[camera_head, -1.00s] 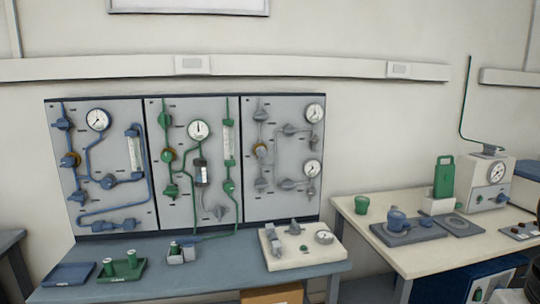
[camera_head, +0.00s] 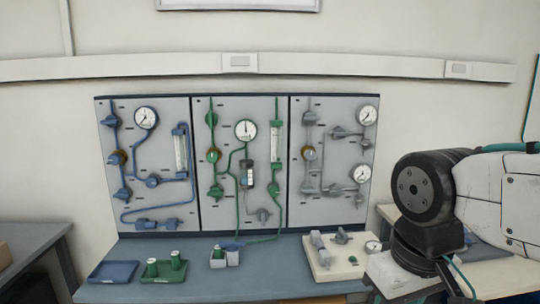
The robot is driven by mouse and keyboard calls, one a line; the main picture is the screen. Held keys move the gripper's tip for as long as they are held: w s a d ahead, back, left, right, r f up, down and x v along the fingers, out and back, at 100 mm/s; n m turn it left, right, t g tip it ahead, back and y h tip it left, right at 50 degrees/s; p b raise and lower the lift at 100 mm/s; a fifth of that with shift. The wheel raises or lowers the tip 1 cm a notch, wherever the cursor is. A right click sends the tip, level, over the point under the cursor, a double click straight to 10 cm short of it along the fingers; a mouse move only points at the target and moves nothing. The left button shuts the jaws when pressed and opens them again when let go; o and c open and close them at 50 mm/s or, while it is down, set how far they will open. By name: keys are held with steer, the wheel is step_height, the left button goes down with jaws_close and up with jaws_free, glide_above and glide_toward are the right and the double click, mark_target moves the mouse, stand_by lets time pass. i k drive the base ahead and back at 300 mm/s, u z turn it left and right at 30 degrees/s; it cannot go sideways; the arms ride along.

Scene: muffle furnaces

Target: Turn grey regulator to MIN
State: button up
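The grey panel (camera_head: 336,205) is the rightmost of three wall panels. It carries grey pipes, valves and two round gauges, an upper gauge (camera_head: 367,115) and a lower gauge (camera_head: 361,174). My arm comes in from the right, with a black joint and white links, to the right of the panel. My gripper is not in the picture, and nothing touches the regulator.
A blue panel (camera_head: 165,105) and a green panel (camera_head: 225,105) hang to the left. Below, the blue-grey bench (camera_head: 200,290) bears a blue tray (camera_head: 113,271), a green tray (camera_head: 165,273) and a cream valve block (camera_head: 345,263). My arm hides much of the right-hand table.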

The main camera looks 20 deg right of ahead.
mark_target(309, 154)
steer(key=u, duration=0.05)
steer(key=i, duration=0.65)
steer(key=z, duration=0.9)
steer(key=i, duration=0.5)
steer(key=z, duration=0.55)
